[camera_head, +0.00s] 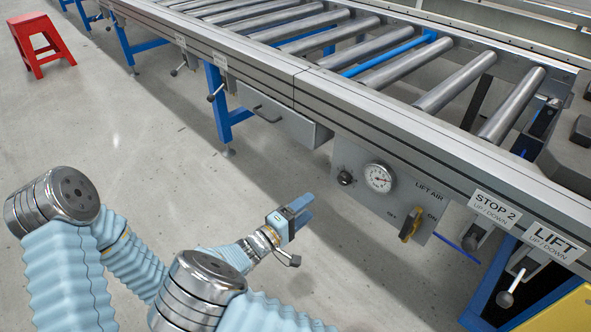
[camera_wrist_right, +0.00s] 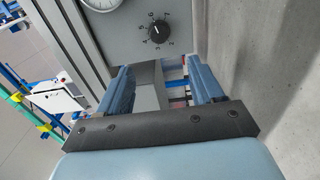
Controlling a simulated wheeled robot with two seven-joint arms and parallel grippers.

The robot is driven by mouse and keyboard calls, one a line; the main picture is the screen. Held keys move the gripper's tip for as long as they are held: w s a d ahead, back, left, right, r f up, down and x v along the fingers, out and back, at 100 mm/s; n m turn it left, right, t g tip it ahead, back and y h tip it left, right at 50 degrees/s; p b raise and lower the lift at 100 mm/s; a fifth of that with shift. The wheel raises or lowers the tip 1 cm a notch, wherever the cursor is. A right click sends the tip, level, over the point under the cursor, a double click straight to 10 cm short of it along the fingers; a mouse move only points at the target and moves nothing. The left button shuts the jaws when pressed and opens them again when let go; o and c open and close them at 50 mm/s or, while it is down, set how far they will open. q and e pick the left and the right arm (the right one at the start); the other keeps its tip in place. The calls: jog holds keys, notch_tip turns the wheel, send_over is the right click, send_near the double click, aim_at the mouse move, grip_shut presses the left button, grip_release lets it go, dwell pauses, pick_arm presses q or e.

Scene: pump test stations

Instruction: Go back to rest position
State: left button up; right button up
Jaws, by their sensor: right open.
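My right gripper (camera_head: 304,210) is in front of the conveyor's control panel, with its light blue fingers apart and nothing between them. In the right wrist view the same gripper (camera_wrist_right: 162,78) shows both fingers spread, with the dial knob and the gauge edge beyond them. My left gripper is not in the picture. The panel (camera_head: 349,156) carries a round gauge (camera_head: 379,177), a black knob (camera_head: 345,178) and a yellow lift air handle (camera_head: 409,226). The right gripper appears apart from all of these.
The roller conveyor (camera_head: 300,75) runs across the upper picture on blue legs. Its lower right has STOP 2 (camera_head: 495,208) and LIFT (camera_head: 552,242) labels with levers below. A red stool (camera_head: 40,42) stands at the far left. Grey floor (camera_head: 130,130) between is clear.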

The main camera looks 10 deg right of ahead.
jog(key=s+d+f+m+g+y+p, duration=0.2)
jog(key=s+d+f+g+y+p, duration=0.25)
jog(key=s+d+f+g, duration=0.75)
jog(key=s+a+f+m+g+y+p, duration=0.1)
jog(key=s+a+f+y+p, duration=0.1)
jog(key=s+a+y, duration=0.3)
jog(key=s+a+f+m+g+y+p, duration=0.1)
jog(key=s+a+y, duration=0.15)
jog(key=s, duration=0.35)
notch_tip(320, 180, up, 7)
jog(key=w+a+m+t+y+p, duration=0.2)
jog(key=m+t+y+p, duration=0.1)
jog(key=m+t+y, duration=0.1)
jog(key=m+y, duration=0.1)
jog(key=y, duration=0.1)
jog(key=shift+a+f+y+p, duration=0.15)
jog(key=shift+a+y+p, duration=0.2)
jog(key=shift+a+y, duration=0.05)
dwell(0.7)
